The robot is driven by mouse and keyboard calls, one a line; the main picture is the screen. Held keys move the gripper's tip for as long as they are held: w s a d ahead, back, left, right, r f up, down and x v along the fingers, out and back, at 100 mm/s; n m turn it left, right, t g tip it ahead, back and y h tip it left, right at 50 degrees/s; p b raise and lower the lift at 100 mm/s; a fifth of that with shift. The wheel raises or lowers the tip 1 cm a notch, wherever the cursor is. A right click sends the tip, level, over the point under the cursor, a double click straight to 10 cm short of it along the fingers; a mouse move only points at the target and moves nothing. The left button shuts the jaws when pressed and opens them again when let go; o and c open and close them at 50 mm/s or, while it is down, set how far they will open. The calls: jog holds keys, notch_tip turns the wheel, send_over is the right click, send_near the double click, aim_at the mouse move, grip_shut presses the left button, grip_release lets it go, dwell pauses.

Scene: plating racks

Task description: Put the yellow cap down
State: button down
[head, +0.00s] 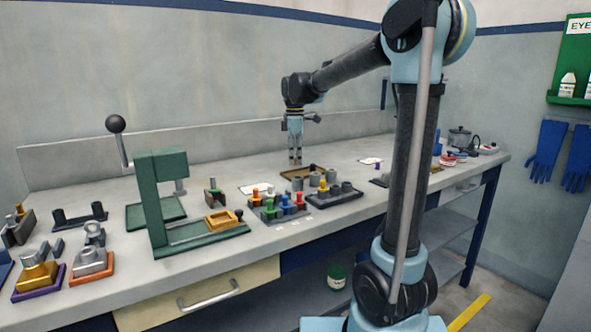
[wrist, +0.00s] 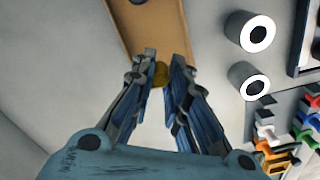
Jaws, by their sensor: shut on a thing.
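My gripper (wrist: 162,72) is shut on the yellow cap (wrist: 161,75), which shows as a small dull-yellow patch between the fingertips in the wrist view. Much of the cap is hidden by the fingers. In the wrist view, the brown tray (wrist: 123,22) lies below and beyond the fingertips. In the head view my gripper (head: 295,162) points straight down over the back edge of the brown tray (head: 286,177). The held cap is too small to make out there. I cannot tell its exact height above the tray.
A grey block (head: 270,214) with coloured pieces is left of that rack. A green press (head: 152,205) stands further left. A white card (head: 253,188) lies beside the tray. The bench behind the tray is clear.

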aim_at(295, 158)
jog(key=shift+f, duration=1.9)
jog(key=c, duration=1.8)
grip_release()
jog(key=shift+f, duration=0.1)
jog(key=shift+c, duration=0.2)
notch_tip(295, 158, up, 12)
jog(key=shift+s+r, duration=0.1)
jog(key=shift+r, duration=0.05)
